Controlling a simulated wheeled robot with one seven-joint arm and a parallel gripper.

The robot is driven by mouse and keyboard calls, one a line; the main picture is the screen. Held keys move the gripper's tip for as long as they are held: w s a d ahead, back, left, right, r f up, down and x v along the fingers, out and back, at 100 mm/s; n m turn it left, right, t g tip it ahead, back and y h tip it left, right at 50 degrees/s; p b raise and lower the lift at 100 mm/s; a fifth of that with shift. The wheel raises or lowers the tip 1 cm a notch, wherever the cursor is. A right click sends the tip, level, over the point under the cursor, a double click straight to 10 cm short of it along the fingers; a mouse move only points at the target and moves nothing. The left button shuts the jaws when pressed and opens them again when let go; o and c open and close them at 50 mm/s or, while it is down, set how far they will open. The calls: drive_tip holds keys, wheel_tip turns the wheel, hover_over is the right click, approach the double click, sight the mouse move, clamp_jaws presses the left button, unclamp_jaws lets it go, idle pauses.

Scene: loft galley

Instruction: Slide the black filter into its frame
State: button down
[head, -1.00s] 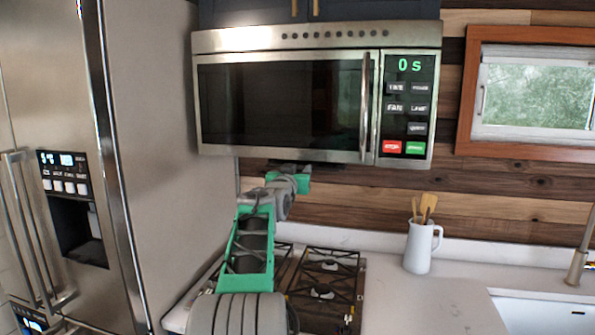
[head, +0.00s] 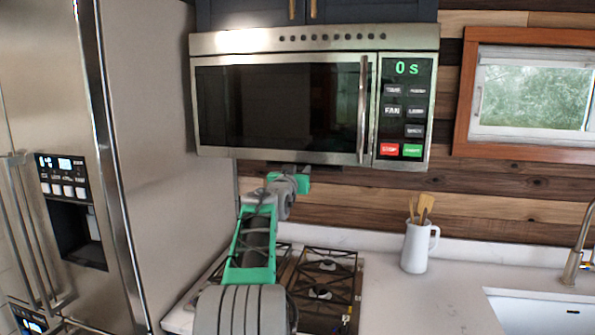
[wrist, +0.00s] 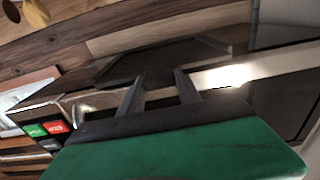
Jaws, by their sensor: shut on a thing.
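The black filter (wrist: 165,62) is a thin dark plate just past my gripper's fingertips in the wrist view. My gripper (wrist: 158,78) is shut on its near edge. In the head view my green gripper (head: 303,181) is just under the microwave's bottom front. A thin dark strip of the filter (head: 325,167) shows there, close below the microwave. The filter's frame, on the microwave's underside, cannot be made out clearly. I cannot tell whether filter and frame touch.
The steel microwave (head: 285,42) hangs directly above my gripper, its door shut. The gas hob (head: 325,290) lies below. The fridge (head: 155,150) stands close on the left. A white jug (head: 414,250) with wooden utensils is on the counter (head: 445,300), right.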

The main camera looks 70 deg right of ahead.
drive_tip(key=shift+w+d+r+p, duration=0.1)
drive_tip(key=shift+w+d+p, duration=0.05)
drive_tip(key=shift+d+p, duration=0.55)
drive_tip(key=shift+b, duration=0.3)
drive_tip(key=shift+a, duration=0.1)
drive_tip(key=s+a+b, duration=0.2)
drive_tip(key=a+b, duration=1.3)
drive_tip(key=a, duration=0.1)
drive_tip(key=shift+s+a+b, duration=0.25)
drive_tip(key=shift+s+b, duration=0.1)
idle(1.6)
drive_tip(key=shift+b, duration=0.6)
idle(1.2)
